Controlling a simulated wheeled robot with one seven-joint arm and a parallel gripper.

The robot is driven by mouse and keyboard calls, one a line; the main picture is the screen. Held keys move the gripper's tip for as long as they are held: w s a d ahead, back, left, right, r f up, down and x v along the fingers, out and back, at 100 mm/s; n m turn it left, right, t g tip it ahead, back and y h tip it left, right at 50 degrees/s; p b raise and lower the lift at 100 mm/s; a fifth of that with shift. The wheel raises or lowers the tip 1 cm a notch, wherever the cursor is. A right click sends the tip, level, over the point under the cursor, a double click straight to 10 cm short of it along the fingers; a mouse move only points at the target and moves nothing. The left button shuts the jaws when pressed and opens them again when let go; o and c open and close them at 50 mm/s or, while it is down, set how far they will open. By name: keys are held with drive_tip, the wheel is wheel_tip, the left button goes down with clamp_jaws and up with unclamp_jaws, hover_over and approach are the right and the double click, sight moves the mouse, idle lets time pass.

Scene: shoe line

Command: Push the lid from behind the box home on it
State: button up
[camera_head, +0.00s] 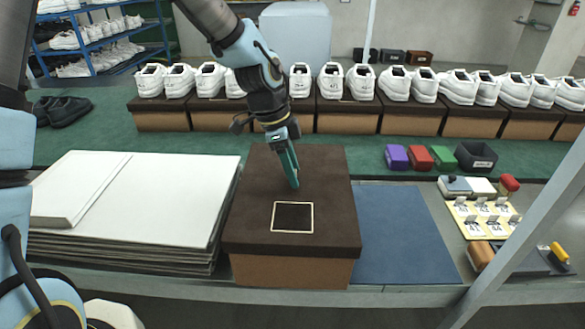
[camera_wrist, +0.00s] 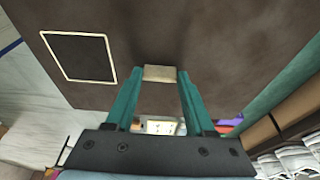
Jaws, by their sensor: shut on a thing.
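The dark brown lid (camera_head: 325,218) lies over the tan shoe box (camera_head: 290,270) on the bench, with a cream-framed dark square on its top. The box's front wall shows below the lid's front rim. The lid's far edge is partly behind my arm, and I cannot tell whether its back rim is fully down. My gripper (camera_head: 294,184) points down at the lid's top, towards its far half. In the wrist view my gripper (camera_wrist: 160,78) has its teal fingers on either side of a small beige piece (camera_wrist: 160,73), close against the lid (camera_wrist: 220,45).
A stack of white sheets (camera_head: 130,190) stands left of the box. A blue mat (camera_head: 405,235) lies clear on the right. Purple (camera_head: 396,157), red (camera_head: 418,157) and green (camera_head: 442,157) blocks sit beyond it. White shoes on boxes (camera_head: 410,120) line the back.

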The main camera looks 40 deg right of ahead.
drive_tip(key=shift+f+b, duration=0.75)
drive_tip(key=shift+f, duration=0.5)
drive_tip(key=o, duration=1.3)
drive_tip(key=shift+c, duration=0.2)
drive_tip(key=b+v, duration=0.1)
drive_tip(key=v, duration=0.9)
drive_tip(key=shift+r, duration=0.4)
drive_tip(key=w+a+f+n+t+y, duration=0.1)
drive_tip(key=w+a+f+n, duration=0.1)
drive_tip(key=w+a+n, duration=0.45)
drive_tip(key=w+a+f+n+t, duration=0.15)
drive_tip(key=a+n, duration=0.25)
drive_tip(key=a, duration=0.6)
drive_tip(key=s+a+f+n+t+y, duration=0.1)
drive_tip(key=a+n, duration=1.3)
drive_tip(key=a, duration=0.8)
